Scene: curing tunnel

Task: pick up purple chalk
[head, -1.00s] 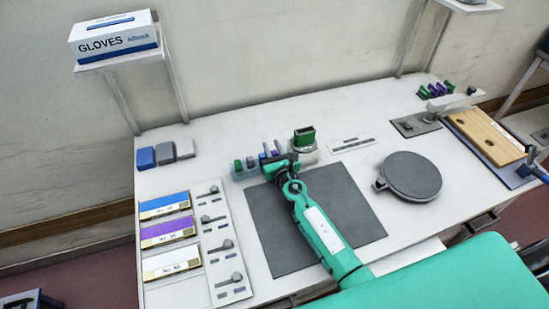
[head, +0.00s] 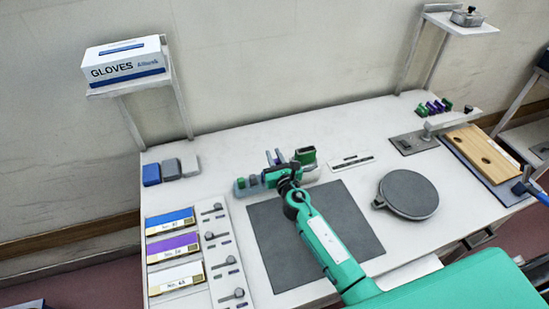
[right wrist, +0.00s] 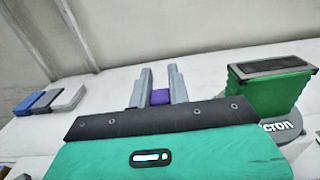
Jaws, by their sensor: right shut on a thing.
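My right gripper (head: 274,158) is over the back of the white bench, beside a small light-blue holder (head: 240,192) with green and grey pieces. In the right wrist view its two grey fingers (right wrist: 159,90) are shut on a purple chalk (right wrist: 160,97), a small purple block between them. In the head view I cannot make out the chalk between the fingers. The holder is partly hidden behind my right arm. My left gripper is not in view.
A green-topped block (head: 305,155) stands close right of the gripper; it also shows in the right wrist view (right wrist: 268,90). A dark mat (head: 350,228) and round grey plate (head: 408,195) lie in front. Blue and grey blocks (head: 171,169) sit at left.

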